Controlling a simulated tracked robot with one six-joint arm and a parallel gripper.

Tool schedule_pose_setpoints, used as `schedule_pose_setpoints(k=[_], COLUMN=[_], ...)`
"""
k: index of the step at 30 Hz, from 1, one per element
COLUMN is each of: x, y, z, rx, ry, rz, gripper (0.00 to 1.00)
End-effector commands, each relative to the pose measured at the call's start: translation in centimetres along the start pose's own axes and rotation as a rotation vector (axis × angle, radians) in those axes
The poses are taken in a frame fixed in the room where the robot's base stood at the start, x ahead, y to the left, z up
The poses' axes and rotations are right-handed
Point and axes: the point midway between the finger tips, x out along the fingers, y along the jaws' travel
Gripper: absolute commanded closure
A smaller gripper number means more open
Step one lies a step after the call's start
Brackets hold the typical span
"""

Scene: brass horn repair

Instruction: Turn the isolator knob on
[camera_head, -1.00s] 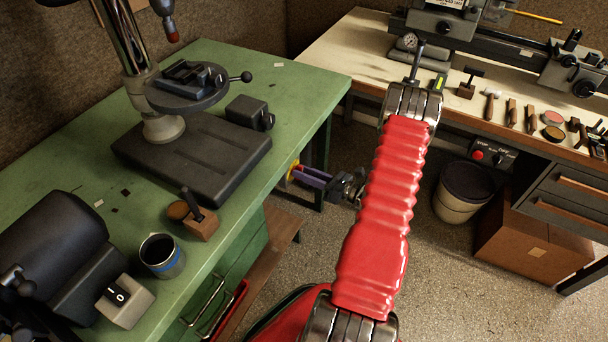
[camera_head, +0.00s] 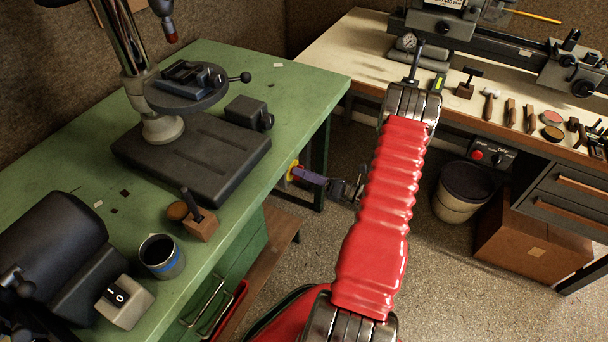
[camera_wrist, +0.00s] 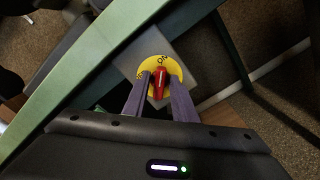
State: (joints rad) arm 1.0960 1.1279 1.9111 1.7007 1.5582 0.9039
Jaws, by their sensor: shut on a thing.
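The isolator's red knob (camera_wrist: 160,86) sits on a round yellow plate (camera_wrist: 177,71) on a grey box (camera_wrist: 189,48), in the wrist view. "ON" is printed at the plate's top edge, and a second, partly hidden label is at its left. The knob's upper end points up, about toward "ON". My gripper (camera_wrist: 159,78) has its two purple fingers on either side of the knob, shut on it. In the head view my gripper (camera_head: 300,173) reaches the isolator beside the green bench; a little yellow plate (camera_head: 290,174) shows, and the knob is mostly hidden.
The green bench (camera_head: 262,82) stands left, with its leg close to my gripper. A mug (camera_head: 162,258) and a drill press base (camera_head: 190,160) are on it. A bin (camera_head: 462,192) and a cardboard box (camera_head: 530,245) stand on the floor at right.

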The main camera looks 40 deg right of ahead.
Motion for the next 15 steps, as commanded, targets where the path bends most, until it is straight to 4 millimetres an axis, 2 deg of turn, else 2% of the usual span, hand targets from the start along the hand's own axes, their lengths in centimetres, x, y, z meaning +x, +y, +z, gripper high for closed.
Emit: schedule_pose_setpoints(k=[4,5,6,15], x=[-0.08,-0.08,-0.07,-0.10], y=[-0.19,-0.18,-0.17,-0.09], z=[-0.28,-0.27,-0.25,-0.06], rx=[0.003,0.003,0.003,0.000], ry=[0.004,0.004,0.003,0.001], rz=[-0.006,-0.006,-0.006,-0.003], gripper=[0.98,0.73,0.70,0.69])
